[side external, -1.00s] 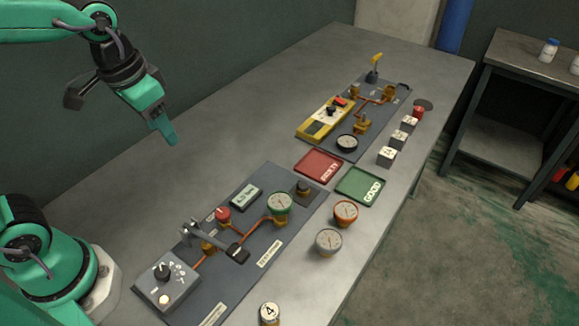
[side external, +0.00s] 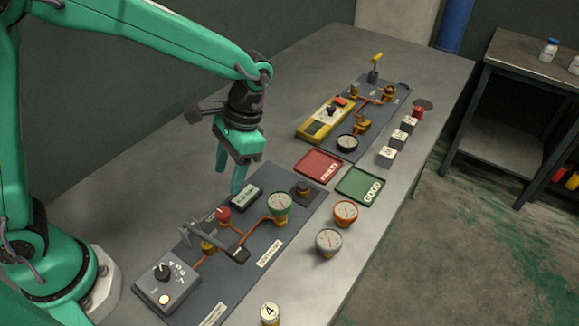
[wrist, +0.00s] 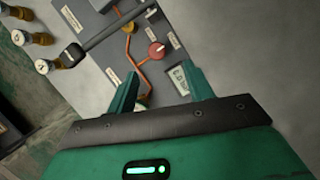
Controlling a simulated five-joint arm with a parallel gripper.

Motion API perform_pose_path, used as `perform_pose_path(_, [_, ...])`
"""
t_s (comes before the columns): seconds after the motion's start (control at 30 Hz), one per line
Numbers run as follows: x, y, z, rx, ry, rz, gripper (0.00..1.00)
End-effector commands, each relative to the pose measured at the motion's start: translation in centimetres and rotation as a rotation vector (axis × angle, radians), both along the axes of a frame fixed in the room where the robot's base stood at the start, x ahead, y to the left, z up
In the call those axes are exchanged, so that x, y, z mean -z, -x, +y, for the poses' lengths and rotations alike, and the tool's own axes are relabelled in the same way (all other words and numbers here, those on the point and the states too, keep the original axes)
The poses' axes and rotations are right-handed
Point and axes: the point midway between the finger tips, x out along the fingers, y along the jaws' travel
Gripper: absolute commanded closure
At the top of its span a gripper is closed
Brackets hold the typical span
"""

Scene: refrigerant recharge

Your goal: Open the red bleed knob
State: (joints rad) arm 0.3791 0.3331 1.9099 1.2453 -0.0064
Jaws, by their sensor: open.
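The red bleed knob (side external: 223,214) stands on the near grey panel, beside the copper pipe and left of a small display. It also shows in the wrist view (wrist: 157,50), beyond my fingertips and between their directions. My gripper (side external: 228,182) is open and empty. It points down above the back edge of the near panel, behind and above the display (side external: 245,197), apart from the knob. In the wrist view my two green fingers (wrist: 160,85) are spread, with the display (wrist: 179,80) near the right one.
A grey lever (side external: 215,240) crosses the panel in front of the knob. A green-rimmed gauge (side external: 280,204) stands to the right. Loose gauges (side external: 329,241), a red tray (side external: 318,166) and a green tray (side external: 360,184) lie beyond. The table behind the panel is clear.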

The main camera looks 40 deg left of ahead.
Motion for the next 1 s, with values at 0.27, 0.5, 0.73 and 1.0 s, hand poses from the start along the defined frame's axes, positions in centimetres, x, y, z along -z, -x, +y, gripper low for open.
perform_pose_path(0.27, [1.3, -0.1, -0.9, 0.02, -0.019, 0.044, 0.48])
perform_pose_path(0.5, [1.6, 0.0, -0.8, 0.02, -0.018, 0.043, 0.48])
perform_pose_path(0.73, [3.2, 0.6, -0.6, 0.02, -0.019, 0.045, 0.48])
perform_pose_path(1.0, [6.2, 1.8, -0.1, 0.02, -0.019, 0.046, 0.48])
